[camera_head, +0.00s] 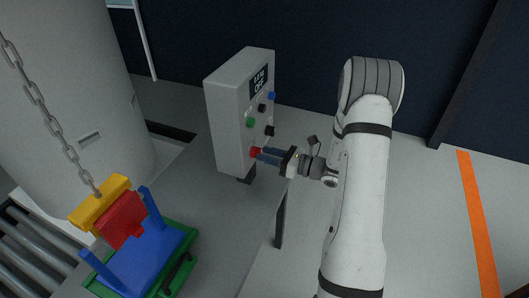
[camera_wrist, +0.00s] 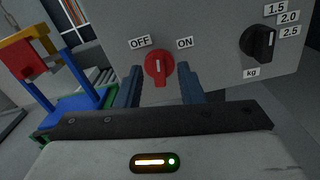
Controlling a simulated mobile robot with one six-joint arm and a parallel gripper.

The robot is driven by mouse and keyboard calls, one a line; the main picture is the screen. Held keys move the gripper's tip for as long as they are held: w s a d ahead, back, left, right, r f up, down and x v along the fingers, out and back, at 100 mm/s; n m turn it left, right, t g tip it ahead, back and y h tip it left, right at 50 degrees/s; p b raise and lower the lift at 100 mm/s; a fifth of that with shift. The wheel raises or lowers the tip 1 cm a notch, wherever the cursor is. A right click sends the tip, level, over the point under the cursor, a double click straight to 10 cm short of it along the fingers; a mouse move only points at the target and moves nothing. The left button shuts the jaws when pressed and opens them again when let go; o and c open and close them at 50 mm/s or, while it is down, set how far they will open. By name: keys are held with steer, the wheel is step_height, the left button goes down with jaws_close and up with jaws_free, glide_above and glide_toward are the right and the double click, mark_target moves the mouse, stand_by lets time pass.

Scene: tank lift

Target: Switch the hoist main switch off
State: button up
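The hoist main switch is a red rotary knob (camera_wrist: 158,66) on the front of the grey control box (camera_head: 228,125), with OFF and ON labels above it. Its white mark looks nearly upright, between the two labels. It also shows in the head view as a small red spot (camera_head: 254,152) low on the box. My gripper (camera_wrist: 161,88) is open, with its blue fingers on either side of the knob's lower part. In the head view, the fingertips of my gripper (camera_head: 259,155) reach the panel at the red knob. I cannot tell whether they touch it.
A black dial (camera_wrist: 257,43) with kg values sits right of the switch. The box has a dark display (camera_head: 259,81) and green, blue and black controls. A chain (camera_head: 40,100) holds a yellow and red block above a blue cradle (camera_head: 150,255) in a green tray.

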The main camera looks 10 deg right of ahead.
steer(key=shift+w+a, duration=0.2)
steer(key=shift+a, duration=0.1)
steer(key=shift+c, duration=0.5)
jaws_close()
